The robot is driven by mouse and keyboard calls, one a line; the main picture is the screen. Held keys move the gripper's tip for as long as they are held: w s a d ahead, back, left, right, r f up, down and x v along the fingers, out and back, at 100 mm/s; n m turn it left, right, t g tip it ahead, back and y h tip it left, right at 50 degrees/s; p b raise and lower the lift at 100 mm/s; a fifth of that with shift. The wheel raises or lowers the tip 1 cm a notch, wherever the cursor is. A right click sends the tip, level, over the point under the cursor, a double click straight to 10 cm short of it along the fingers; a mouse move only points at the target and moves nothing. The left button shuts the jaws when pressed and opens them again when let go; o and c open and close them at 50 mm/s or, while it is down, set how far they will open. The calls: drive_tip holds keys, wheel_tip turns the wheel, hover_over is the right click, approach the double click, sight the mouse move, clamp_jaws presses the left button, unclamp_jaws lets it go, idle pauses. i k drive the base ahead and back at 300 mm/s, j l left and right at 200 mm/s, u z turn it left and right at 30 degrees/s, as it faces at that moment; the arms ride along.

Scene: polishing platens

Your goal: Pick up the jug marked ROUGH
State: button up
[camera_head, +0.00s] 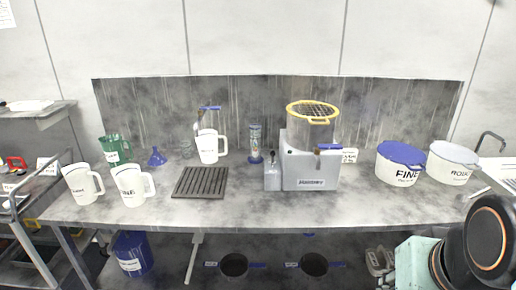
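Two white jugs with small dark labels stand at the bench's left front: the left jug (82,185) and the right jug (132,187). A third white jug (209,147) stands further back, and a green jug (115,150) stands at the back left. The jug labels are too small to read, so I cannot tell which is marked ROUGH. My gripper is not in view; only part of my arm shows at the bottom right.
A dark slotted mat (201,182) lies right of the front jugs. A blue funnel (156,157), a grey machine (310,165) with a yellow-rimmed basket (313,113), and a blue-lidded FINE tub (400,165) stand on the bench (260,208). The front middle is clear.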

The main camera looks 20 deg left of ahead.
sight(78, 176)
drive_tip(key=k+j+u, duration=0.1)
drive_tip(key=j+u, duration=0.4)
drive_tip(key=j, duration=0.9)
drive_tip(key=i+j+u, duration=0.1)
drive_tip(key=j+u, duration=0.4)
drive_tip(key=j, duration=0.9)
